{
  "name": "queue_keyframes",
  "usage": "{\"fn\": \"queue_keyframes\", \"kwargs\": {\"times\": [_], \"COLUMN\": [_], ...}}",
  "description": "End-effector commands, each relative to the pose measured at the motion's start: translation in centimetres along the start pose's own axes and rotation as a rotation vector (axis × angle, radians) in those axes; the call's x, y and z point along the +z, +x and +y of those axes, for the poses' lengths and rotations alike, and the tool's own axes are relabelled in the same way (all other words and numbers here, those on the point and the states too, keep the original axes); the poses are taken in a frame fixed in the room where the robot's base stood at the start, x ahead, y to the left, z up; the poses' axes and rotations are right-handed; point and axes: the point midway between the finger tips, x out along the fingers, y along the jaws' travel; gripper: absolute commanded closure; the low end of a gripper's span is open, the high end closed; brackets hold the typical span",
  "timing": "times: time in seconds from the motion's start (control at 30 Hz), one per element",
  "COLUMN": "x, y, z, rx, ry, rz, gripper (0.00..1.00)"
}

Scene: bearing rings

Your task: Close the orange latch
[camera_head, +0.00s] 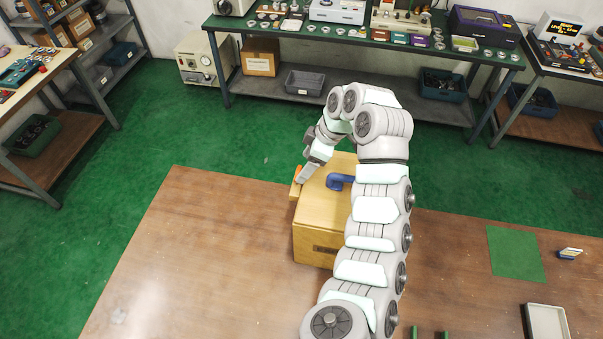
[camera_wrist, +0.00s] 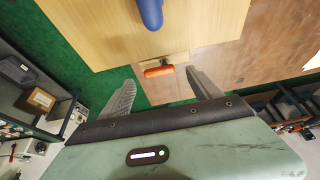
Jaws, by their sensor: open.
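A light wooden box (camera_head: 315,232) stands on the brown table, with a blue handle (camera_head: 338,181) on top. The handle's end also shows in the wrist view (camera_wrist: 151,14). The orange latch (camera_wrist: 159,71) sits on a small wooden ledge (camera_wrist: 178,58) at the box's side. In the head view, only a bit of the orange latch (camera_head: 299,172) shows beside my arm. My gripper (camera_wrist: 160,79) is open, its two fingers spread either side of the latch near their tips. I cannot tell whether a finger touches it.
The brown table (camera_head: 190,260) is clear left of the box. On the right lie a green mat (camera_head: 515,252), a small yellow-and-blue object (camera_head: 570,254) and a white tray (camera_head: 547,322). My arm covers part of the box. A workbench (camera_head: 370,45) stands behind, beyond green floor.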

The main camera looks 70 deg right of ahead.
Motion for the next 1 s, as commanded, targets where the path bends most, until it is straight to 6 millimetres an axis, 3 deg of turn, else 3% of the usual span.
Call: {"fn": "queue_keyframes", "kwargs": {"times": [0.23,0.67,1.0], "x": [0.0,-0.1,-0.1], "y": [2.7,3.4,3.4], "z": [0.1,0.1,0.1], "rx": [0.003,0.004,0.004], "ry": [0.0,0.0,0.0], "rz": [0.001,0.001,0.001], "gripper": [0.27,0.27,0.54]}}
